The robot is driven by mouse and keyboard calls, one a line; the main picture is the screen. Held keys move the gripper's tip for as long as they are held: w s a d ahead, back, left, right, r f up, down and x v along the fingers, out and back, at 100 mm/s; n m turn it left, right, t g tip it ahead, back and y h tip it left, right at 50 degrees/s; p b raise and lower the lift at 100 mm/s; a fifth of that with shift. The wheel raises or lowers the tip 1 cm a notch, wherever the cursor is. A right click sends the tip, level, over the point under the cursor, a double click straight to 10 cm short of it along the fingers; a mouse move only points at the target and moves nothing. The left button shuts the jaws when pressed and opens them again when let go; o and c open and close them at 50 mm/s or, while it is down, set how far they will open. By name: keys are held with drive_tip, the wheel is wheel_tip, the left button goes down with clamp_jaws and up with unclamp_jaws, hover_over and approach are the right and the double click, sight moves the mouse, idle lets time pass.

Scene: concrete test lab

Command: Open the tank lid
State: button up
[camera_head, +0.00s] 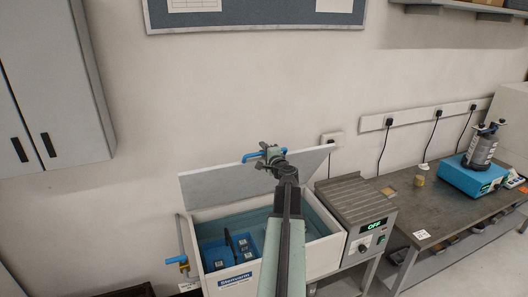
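The white tank (235,284) stands against the wall with its top open. It holds clear liquid and a blue rack with dark parts. Its pale lid (218,186) is raised at the back and stands tilted up above the tank. A blue handle (250,157) shows at the lid's upper edge. My gripper (268,154) is at this handle, and my arm reaches up across the tank's front and middle. The gripper overlaps the handle in view; I cannot tell whether the fingers are closed on it. My arm hides part of the lid and the tank.
A grey control unit (354,205) with a green "OFF" display adjoins the tank on the right. Further right, a metal bench (420,205) carries a blue device (470,176) with a dark vessel. A blue-handled tap (176,260) sticks out left of the tank. A wall cabinet hangs at left.

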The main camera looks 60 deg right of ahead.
clamp_jaws()
drive_tip(key=shift+r, duration=0.1)
idle(1.3)
